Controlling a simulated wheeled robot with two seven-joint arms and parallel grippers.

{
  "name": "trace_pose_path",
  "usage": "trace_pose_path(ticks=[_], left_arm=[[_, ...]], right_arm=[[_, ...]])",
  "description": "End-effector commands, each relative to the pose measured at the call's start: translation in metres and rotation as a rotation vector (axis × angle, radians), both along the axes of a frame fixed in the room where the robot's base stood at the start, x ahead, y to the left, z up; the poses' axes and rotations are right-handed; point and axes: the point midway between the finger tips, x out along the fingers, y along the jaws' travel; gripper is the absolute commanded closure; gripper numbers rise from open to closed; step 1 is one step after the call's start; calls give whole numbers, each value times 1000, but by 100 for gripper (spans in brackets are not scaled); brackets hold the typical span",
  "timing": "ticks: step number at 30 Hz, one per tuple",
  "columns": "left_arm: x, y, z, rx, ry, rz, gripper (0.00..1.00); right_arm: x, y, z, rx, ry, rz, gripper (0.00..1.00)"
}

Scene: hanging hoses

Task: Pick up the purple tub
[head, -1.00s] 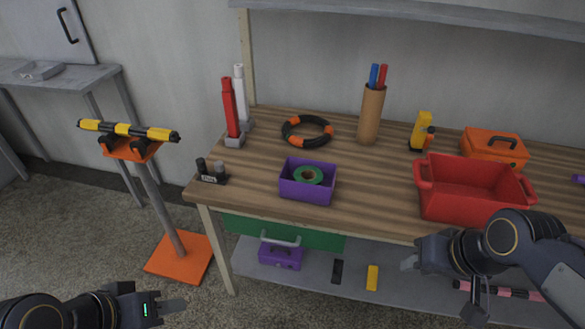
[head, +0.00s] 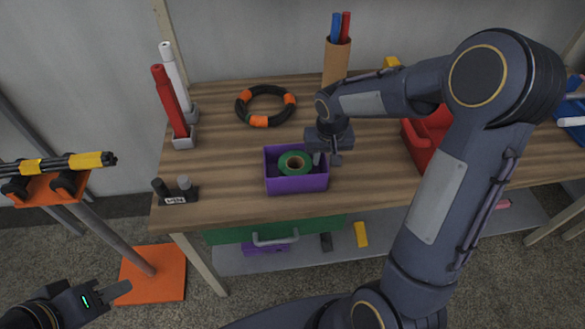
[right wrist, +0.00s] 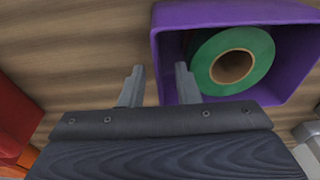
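The purple tub (head: 297,184) sits upright on the wooden workbench with a green tape roll (head: 295,163) inside it. My right gripper (head: 326,160) is above the tub's right wall, pointing down. In the right wrist view, my right gripper (right wrist: 158,82) is open, with one finger outside the purple tub (right wrist: 168,60) and the other on the inner side of that wall, beside the green tape roll (right wrist: 231,62). I cannot tell whether the fingers touch the wall. My left gripper (head: 118,291) is low at the left, away from the bench; its finger gap is not clear.
On the workbench (head: 225,205), a black and orange ring (head: 265,105) lies behind the tub. A red crate (head: 421,140) stands to the right, partly hidden by my right arm. A small dark holder (head: 175,192) and red and white tubes (head: 172,105) stand to the left.

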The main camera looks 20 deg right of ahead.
Motion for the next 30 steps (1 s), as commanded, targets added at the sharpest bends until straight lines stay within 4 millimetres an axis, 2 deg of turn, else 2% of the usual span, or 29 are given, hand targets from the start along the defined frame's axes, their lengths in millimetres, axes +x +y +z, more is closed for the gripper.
trace_pose_path(ticks=[6, 10, 16, 23, 30], left_arm=[[0, 0, 3, 0, 0, 0, 64], [0, 0, 3, 0, 0, 0, 64], [0, 0, 3, 0, 0, 0, 64], [0, 0, 3, 0, 0, 0, 64], [0, 0, 3, 0, 0, 0, 64]], right_arm=[[2, -3, -33, 0, 5, 1, 71], [3, -3, -41, 1, 3, 1, 71], [3, -3, -41, 0, 1, 1, 71], [3, -3, -40, 0, 1, 1, 100], [4, -3, -39, 1, -1, 0, 100]])
